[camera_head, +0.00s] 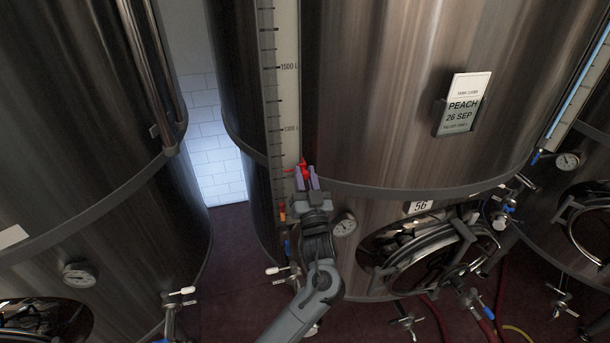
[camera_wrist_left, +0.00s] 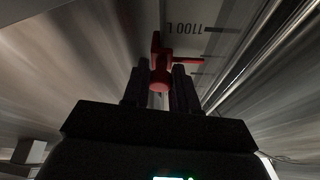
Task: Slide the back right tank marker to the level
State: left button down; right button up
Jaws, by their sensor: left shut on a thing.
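The red marker (camera_head: 304,170) sits on the white level scale (camera_head: 287,100) of the big steel tank in the middle. My left gripper (camera_head: 306,181) is shut on this marker from below, with one finger on either side. In the left wrist view the red marker (camera_wrist_left: 161,72) stands between the two dark fingers (camera_wrist_left: 160,88), and its thin pointer reaches right across the scale, just beside an upside-down mark that seems to read 1100 L. A narrow sight tube runs along the scale; I cannot make out its liquid level. My right gripper is not in view.
The tank has a PEACH card (camera_head: 464,104), a number 56 plate (camera_head: 420,207), a gauge (camera_head: 344,225) and a round hatch (camera_head: 425,255). Another tank (camera_head: 80,110) stands at the left, with a narrow gap between. Valves and hoses stick out low down.

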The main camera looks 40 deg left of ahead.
pick_arm(q)
notch_tip(320, 180, down, 14)
jog(key=b, duration=0.8)
jog(key=shift+f, duration=0.2)
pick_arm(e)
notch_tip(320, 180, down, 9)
pick_arm(q)
jog(key=c, duration=0.9)
grip_release()
